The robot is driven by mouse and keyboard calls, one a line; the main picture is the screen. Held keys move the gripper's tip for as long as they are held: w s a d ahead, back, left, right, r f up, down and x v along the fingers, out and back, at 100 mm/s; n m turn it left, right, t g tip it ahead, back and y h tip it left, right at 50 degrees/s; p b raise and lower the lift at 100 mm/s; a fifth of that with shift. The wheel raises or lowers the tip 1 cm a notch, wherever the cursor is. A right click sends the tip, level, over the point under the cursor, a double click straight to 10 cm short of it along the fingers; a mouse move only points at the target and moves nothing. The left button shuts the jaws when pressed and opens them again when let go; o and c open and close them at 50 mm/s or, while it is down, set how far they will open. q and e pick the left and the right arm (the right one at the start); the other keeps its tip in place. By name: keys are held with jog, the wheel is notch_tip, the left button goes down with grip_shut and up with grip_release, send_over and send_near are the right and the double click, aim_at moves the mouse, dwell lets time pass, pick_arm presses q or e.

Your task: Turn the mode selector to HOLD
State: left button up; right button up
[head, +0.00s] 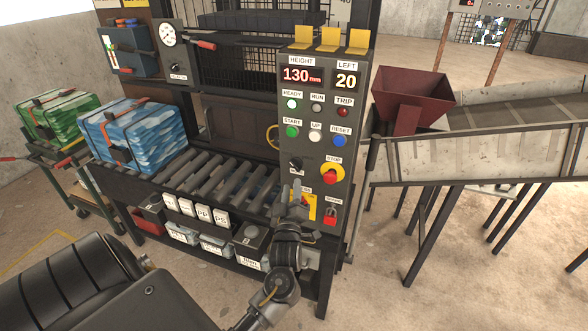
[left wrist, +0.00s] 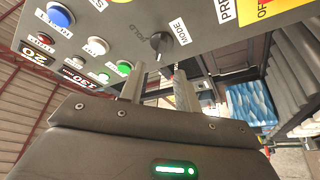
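The mode selector is a small black knob (head: 296,163) on the grey control panel (head: 324,110), below the green START button. In the left wrist view the knob (left wrist: 160,43) sits between the word HOLD and a white MODE label (left wrist: 180,31). Its narrow grip lies just beyond my fingertips; I cannot tell surely which setting it marks. My right gripper is not in view.
Close by are the white UP button (head: 315,138), blue RESET button (head: 340,141) and red STOP button (head: 331,173) on yellow. A red padlock (head: 331,214) hangs lower right. A roller conveyor (head: 205,180) lies left of the panel, a red hopper (head: 412,95) right.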

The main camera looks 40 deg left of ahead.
aim_at(294, 166)
pick_arm(q)
jog(key=p+x, duration=0.2)
jog(key=x, duration=0.5)
jog(key=shift+w+a, duration=0.1)
jog(key=shift+c, duration=0.4)
